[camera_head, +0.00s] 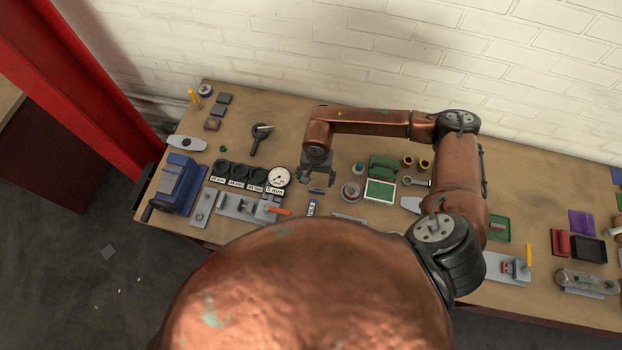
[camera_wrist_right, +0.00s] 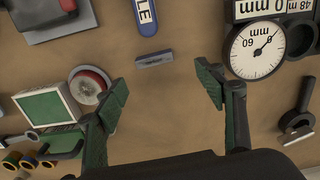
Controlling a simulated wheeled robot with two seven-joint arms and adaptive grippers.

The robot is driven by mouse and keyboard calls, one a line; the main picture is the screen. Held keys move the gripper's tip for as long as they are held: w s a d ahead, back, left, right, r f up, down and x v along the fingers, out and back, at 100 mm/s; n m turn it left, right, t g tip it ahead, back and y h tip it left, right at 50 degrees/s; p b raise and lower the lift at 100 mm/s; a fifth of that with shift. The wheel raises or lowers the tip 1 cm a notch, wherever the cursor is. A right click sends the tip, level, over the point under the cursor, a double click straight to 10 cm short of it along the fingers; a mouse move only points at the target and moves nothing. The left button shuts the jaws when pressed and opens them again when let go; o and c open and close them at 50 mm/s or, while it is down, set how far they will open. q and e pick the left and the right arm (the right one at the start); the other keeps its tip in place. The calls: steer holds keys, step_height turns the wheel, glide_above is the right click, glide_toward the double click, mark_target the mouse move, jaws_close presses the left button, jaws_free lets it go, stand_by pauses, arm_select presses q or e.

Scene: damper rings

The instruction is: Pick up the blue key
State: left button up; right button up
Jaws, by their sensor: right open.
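My right gripper (camera_head: 317,184) is over the middle of the bench. In the right wrist view the gripper (camera_wrist_right: 163,86) is open, with green-padded fingers wide apart and bare bench between them. A blue piece with a white label ending in "LE" (camera_wrist_right: 145,14) lies beyond the fingertips, cut off by the top edge. It appears in the head view as a small blue-and-white piece (camera_head: 312,208), just in front of the gripper. I cannot tell for sure that it is the blue key. A small grey labelled block (camera_wrist_right: 155,59) lies between it and the fingers. My left gripper is out of view.
A dial gauge (camera_head: 279,177) and dark rings (camera_head: 239,172) stand left of the gripper. A round reddish-grey part (camera_head: 351,192) and a green case (camera_head: 381,180) are right of it. A blue vise (camera_head: 178,184) sits at the left end.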

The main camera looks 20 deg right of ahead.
mark_target(317, 189)
steer(key=s+f, duration=0.1)
steer(key=s+f+p, duration=0.1)
steer(key=shift+s+d, duration=0.15)
steer(key=shift+s, duration=0.15)
steer(key=f, duration=0.1)
steer(key=w+f, duration=0.1)
steer(key=f, duration=0.1)
steer(key=shift+w+p, duration=0.15)
steer(key=shift+p, duration=0.2)
steer(key=shift+w+f, duration=0.55)
steer(key=shift+f, duration=0.2)
steer(key=shift+s+r, duration=0.2)
steer(key=shift+s, duration=0.3)
steer(key=shift+c, duration=0.7)
steer(key=shift+w+f, duration=0.1)
steer(key=shift+w, duration=0.15)
steer(key=c, duration=0.3)
steer(key=shift+c, duration=0.8)
steer(key=shift+s, duration=0.2)
steer(key=c, duration=0.3)
steer(key=shift+c, duration=0.9)
steer(key=shift+w, duration=0.15)
steer(key=c, duration=0.3)
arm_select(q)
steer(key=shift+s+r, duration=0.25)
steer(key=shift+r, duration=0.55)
